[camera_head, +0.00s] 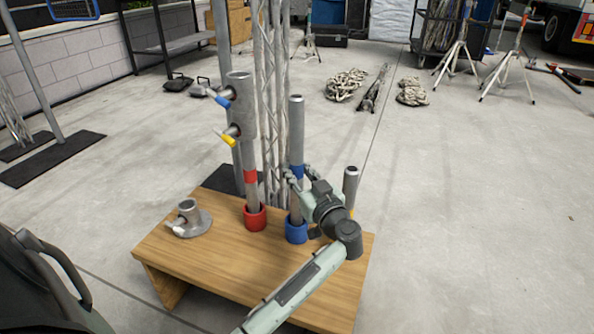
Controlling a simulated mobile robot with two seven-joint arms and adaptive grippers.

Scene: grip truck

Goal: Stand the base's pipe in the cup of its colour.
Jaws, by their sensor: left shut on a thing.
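My left gripper (298,174) is shut on the blue-banded pipe (297,130), a grey upright tube, at about its blue band. The pipe's lower end is in or just at the blue cup (296,233) on the wooden table. To its left, a red-banded pipe (250,195) stands upright in the red cup (256,217). A third, shorter-looking pipe (350,182) with a yellow band is upright at the right; my gripper and wrist hide its foot and any cup there. The round metal base (188,221) with a short socket lies at the table's left. My right gripper is out of view.
The wooden table (175,257) has bare room at its front left. A thicker tube (240,90) with blue and yellow clamp handles tops the red-banded pipe. A truss tower (272,60) stands behind the table.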

